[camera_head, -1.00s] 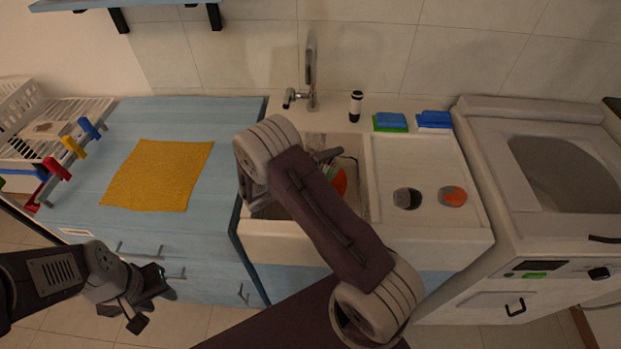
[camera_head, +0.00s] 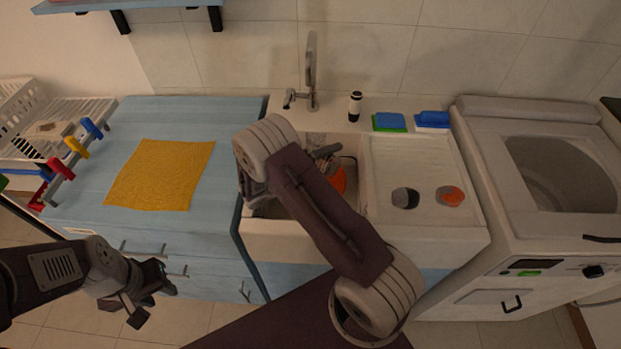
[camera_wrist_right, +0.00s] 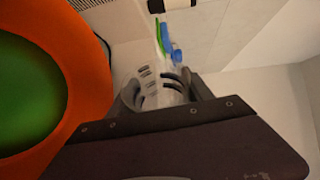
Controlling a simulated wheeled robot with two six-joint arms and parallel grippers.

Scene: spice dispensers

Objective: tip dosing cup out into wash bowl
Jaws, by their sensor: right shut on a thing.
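The wash bowl (camera_head: 338,180) is orange and sits in the sink, partly hidden behind my right arm. In the right wrist view its orange rim (camera_wrist_right: 88,45) and green inside fill the left side. My right gripper (camera_wrist_right: 160,88) is shut on the dosing cup (camera_wrist_right: 158,92), a clear cup with dark marks, beside the bowl's rim in that view. The cup's contents and exact tilt cannot be made out. In the head view my right gripper (camera_head: 325,153) shows only partly, over the sink. My left gripper (camera_head: 150,295) hangs in front of the blue cabinet; its jaw opening is unclear.
The sink (camera_head: 280,232) has a tap (camera_head: 311,75) behind it. A black-and-white bottle (camera_head: 355,106) and sponges (camera_head: 390,122) stand at the back. A dark round container (camera_head: 405,198) and an orange-topped one (camera_head: 450,196) are on the drainboard. A yellow cloth (camera_head: 160,175) lies on the blue counter.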

